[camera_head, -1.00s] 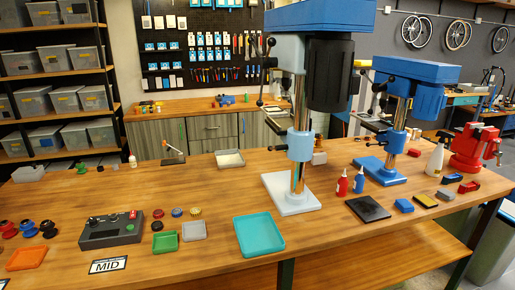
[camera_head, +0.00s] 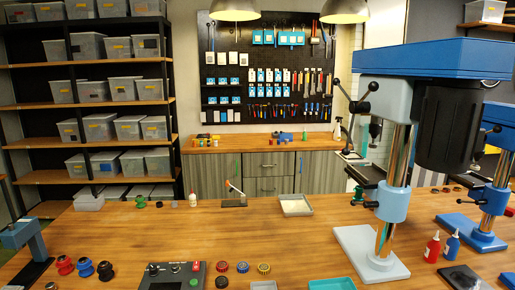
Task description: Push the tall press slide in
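The tall press (camera_head: 398,150) stands at the right of the workbench, with a blue top, a dark motor housing, a light blue body and a shiny column. Its white base plate (camera_head: 352,250) rests on the bench. A light blue collar (camera_head: 393,205) sits low on the column, and a dark lever handle (camera_head: 368,92) sticks out to the left of the body. I cannot tell which part is the slide or how far in it is. Neither gripper is in view.
A second blue press (camera_head: 490,205) stands behind at the right. Red (camera_head: 432,246) and blue (camera_head: 451,243) bottles are beside the tall press. A grey control box (camera_head: 172,276) and a blue stand (camera_head: 22,240) are at the front left.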

